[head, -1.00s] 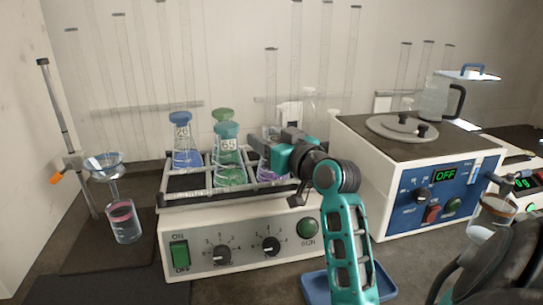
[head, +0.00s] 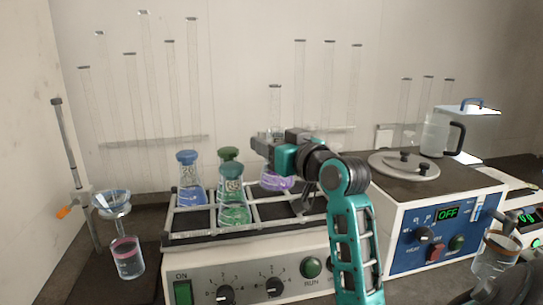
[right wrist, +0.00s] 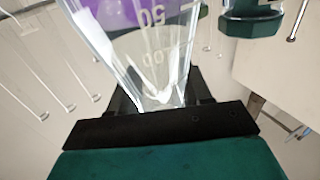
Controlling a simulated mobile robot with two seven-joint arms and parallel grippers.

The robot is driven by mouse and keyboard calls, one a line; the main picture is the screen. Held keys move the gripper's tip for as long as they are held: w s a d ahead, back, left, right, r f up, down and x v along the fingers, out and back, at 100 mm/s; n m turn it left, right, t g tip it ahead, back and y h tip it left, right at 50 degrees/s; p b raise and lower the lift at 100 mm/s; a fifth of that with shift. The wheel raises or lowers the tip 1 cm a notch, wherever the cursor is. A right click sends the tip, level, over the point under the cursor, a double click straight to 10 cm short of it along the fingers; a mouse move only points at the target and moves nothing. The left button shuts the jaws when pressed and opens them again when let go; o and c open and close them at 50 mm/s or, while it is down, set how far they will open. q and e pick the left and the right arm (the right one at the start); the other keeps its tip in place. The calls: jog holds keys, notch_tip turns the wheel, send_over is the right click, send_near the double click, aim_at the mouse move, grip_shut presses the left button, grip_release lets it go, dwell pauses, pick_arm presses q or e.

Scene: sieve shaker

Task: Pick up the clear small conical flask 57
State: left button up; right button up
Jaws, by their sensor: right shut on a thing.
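A clear conical flask with purple liquid (head: 277,181) is held by my right gripper (head: 265,150) above the back of the shaker tray. The gripper hides its upper part, and its number cannot be read. In the right wrist view the clear flask (right wrist: 150,62) is between the fingers, with volume marks on its glass and purple liquid beyond. My right gripper (right wrist: 160,108) is shut on it. My left gripper is not in view.
The shaker tray (head: 300,209) holds a blue flask (head: 190,186) and two green flasks (head: 233,203) (head: 229,157) left of my gripper. A funnel stand (head: 72,165) with a beaker (head: 128,258) is at left. Tall clear cylinders stand behind.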

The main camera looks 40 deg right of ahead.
notch_tip(320, 180, up, 9)
jog(key=shift+p, duration=1.1)
pick_arm(q)
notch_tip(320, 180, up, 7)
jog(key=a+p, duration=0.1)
jog(key=p, duration=0.5)
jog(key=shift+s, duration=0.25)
pick_arm(e)
notch_tip(320, 180, up, 8)
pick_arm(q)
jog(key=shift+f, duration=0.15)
